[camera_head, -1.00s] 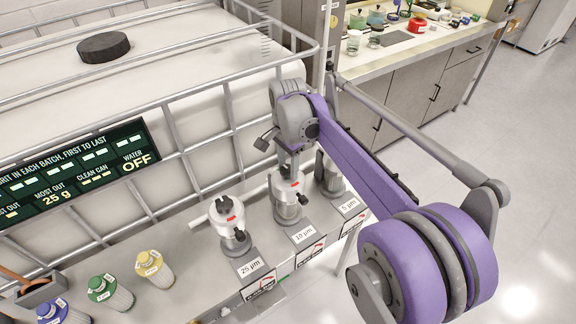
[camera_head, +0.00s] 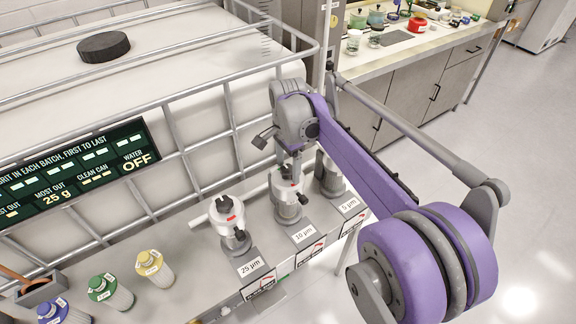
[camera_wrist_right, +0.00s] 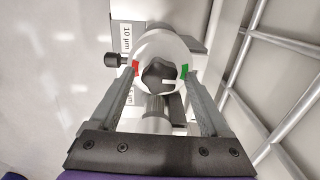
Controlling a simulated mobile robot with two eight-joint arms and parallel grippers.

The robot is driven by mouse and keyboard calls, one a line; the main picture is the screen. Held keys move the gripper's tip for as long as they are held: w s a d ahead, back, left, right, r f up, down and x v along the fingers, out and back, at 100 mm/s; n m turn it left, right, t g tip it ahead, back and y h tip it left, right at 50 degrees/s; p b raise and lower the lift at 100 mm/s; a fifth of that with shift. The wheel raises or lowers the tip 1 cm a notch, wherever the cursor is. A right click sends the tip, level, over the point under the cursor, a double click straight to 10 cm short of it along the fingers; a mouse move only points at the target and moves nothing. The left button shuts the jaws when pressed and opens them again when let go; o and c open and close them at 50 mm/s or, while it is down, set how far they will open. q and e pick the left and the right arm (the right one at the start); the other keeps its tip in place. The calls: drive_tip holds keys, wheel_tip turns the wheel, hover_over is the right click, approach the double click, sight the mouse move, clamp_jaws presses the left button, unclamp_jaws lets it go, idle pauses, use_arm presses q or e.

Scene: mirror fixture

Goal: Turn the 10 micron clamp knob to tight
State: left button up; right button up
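The 10 micron unit (camera_head: 286,207) stands in the middle of three clamp units, behind its "10 µm" label. In the right wrist view its black lobed clamp knob (camera_wrist_right: 158,76) sits on a round white head, with a red mark (camera_wrist_right: 135,67) at left and a green mark (camera_wrist_right: 184,71) at right. A white line on the knob points right, towards the green side. My right gripper (camera_wrist_right: 158,82) is open, its fingers on either side of the knob with gaps visible. In the head view my right gripper (camera_head: 290,165) is above the unit and partly hides it. My left gripper is out of view.
The 25 micron unit (camera_head: 228,222) stands to the left and the 5 micron unit (camera_head: 328,178) close to the right. A metal cage (camera_head: 180,165) with a white tank rises behind. Several capped bottles (camera_head: 155,268) stand at the front left.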

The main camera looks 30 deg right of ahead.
sight(288, 169)
wheel_tip(288, 169, up, 11)
drive_tip(key=shift+p, duration=0.4)
drive_tip(key=shift+f, duration=0.1)
idle(0.5)
drive_tip(key=s+a+f+n+t, duration=0.2)
drive_tip(key=s+a+f+n, duration=0.3)
drive_tip(key=s+f+n, duration=0.3)
drive_tip(key=s+a+f+n+t, duration=0.3)
drive_tip(key=s+a+f+n, duration=0.2)
drive_tip(key=s+f+n, duration=0.4)
drive_tip(key=s, duration=0.3)
drive_tip(key=shift+s+f, duration=0.15)
drive_tip(key=shift+f, duration=0.05)
